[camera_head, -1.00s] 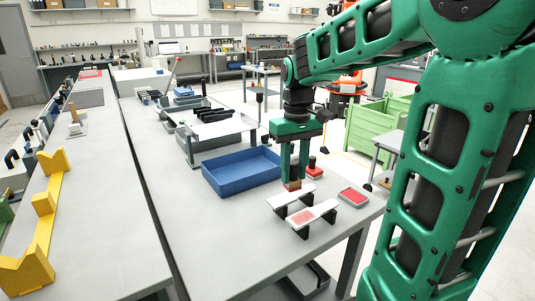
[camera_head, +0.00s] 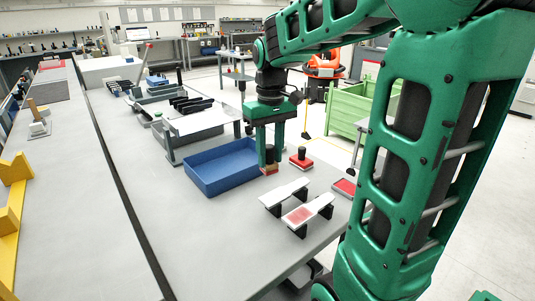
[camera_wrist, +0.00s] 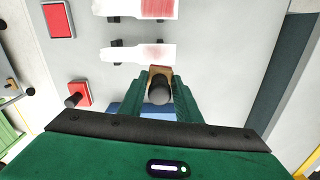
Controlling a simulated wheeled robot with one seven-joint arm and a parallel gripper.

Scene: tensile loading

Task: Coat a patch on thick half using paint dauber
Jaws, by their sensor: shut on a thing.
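My gripper (camera_head: 269,165) is shut on a paint dauber, which shows a wooden block (camera_wrist: 158,71) and a black knob (camera_wrist: 159,91) in the wrist view. It is just beyond the two pale specimen halves, near the blue tray's corner. The nearer half (camera_head: 309,208) has a clear red patch (camera_wrist: 158,8). The farther half (camera_head: 285,193) shows a fainter reddish patch (camera_wrist: 157,52) in the wrist view. Both rest on black supports. I cannot tell which half is thicker. The dauber's underside is hidden.
A blue tray (camera_head: 207,184) is left of my gripper. A red pad (camera_head: 344,187) lies right of the halves. A red block with a black knob (camera_head: 301,159) stands right of my gripper. A white-topped rack (camera_head: 195,121) is behind the tray. The table's left front is clear.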

